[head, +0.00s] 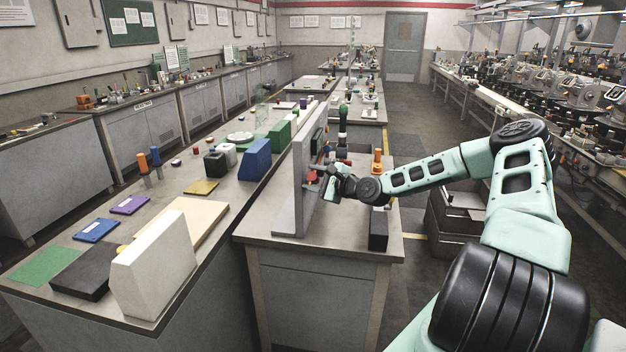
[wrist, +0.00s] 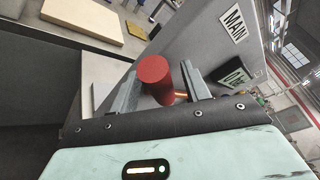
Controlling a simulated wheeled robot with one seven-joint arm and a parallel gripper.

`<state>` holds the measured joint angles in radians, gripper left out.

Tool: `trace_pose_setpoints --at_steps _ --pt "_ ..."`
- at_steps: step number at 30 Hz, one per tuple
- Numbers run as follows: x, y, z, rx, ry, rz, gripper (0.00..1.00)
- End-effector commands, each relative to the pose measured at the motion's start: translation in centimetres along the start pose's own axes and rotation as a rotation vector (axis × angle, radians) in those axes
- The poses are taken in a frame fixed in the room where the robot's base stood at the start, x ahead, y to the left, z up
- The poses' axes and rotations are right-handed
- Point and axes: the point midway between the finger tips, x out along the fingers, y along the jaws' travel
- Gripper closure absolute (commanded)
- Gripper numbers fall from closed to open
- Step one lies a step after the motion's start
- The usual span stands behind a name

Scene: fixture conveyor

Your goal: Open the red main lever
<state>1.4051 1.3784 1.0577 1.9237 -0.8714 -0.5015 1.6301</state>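The red main lever shows in the wrist view as a thick red cylinder (wrist: 154,78) standing out between the two fingers of my gripper (wrist: 160,84). One finger is on each side of it. Whether both fingers press on it is not clear. In the head view the red lever (head: 312,178) is a small red patch on the upright grey panel (head: 292,190), with my gripper (head: 325,182) right at it. A MAIN label (wrist: 235,24) is on the panel near the lever. My gripper and wrist hide part of the lever in the head view.
The panel stands on a grey table (head: 262,238). An orange-topped item (head: 377,160) and a black block (head: 378,229) are on its right side. A blue block (head: 256,160) and a white block (head: 155,265) stand on the long bench at left. The aisle is right of the table.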

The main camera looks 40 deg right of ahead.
Motion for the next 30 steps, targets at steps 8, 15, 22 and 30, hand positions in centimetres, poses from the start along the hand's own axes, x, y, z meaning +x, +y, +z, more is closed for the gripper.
trace_pose_setpoints --at_steps 8,15,22,30 --pt "-0.8 0.1 -0.2 0.0 0.002 -0.001 0.53" --pt "-5.3 0.2 -0.4 0.0 0.003 -0.002 0.53" --pt "-10.2 0.2 -0.3 0.002 0.003 -0.003 0.53" --pt "-14.9 0.1 -0.2 0.0 0.002 -0.004 0.53"
